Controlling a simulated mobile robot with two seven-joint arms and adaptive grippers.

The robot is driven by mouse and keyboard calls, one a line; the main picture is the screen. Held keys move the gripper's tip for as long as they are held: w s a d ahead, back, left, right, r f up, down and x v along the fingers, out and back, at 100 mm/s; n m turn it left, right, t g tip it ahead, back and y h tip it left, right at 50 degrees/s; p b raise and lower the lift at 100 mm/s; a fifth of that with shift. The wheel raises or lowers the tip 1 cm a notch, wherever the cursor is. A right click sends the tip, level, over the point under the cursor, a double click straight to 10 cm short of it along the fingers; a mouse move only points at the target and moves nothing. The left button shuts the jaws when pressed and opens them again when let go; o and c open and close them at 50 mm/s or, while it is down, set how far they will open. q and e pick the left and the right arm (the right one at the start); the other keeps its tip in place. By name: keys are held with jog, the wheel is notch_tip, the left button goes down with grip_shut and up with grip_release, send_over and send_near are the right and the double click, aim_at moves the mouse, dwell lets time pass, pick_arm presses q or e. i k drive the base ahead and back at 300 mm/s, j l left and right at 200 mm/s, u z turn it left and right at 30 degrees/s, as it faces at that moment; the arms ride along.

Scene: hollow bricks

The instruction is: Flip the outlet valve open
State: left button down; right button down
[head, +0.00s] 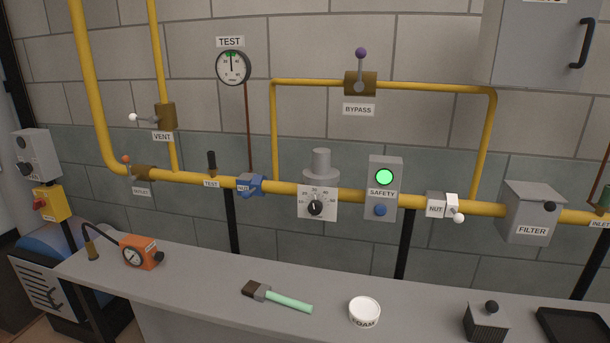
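The outlet valve (142,173) is a small brown body at the left end of the yellow horizontal pipe, close to the bend. A short lever with an orange knob (126,159) sticks out to its upper left. I cannot tell from this small view whether the lever lies along or across the pipe. The OUTLET label (141,191) hangs just below the valve. Neither of my grippers is in view, and nothing touches the valve.
A grey bench (210,290) runs below the pipe, bearing an orange gauge (139,251), a brush (277,297) and a foam tub (365,311). The vent valve (165,116) is above right of the outlet valve. A yellow box (49,203) stands at left.

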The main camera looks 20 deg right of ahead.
aim_at(132, 179)
jog(key=u, duration=1.15)
jog(key=i+j, duration=0.65)
jog(key=i, duration=0.15)
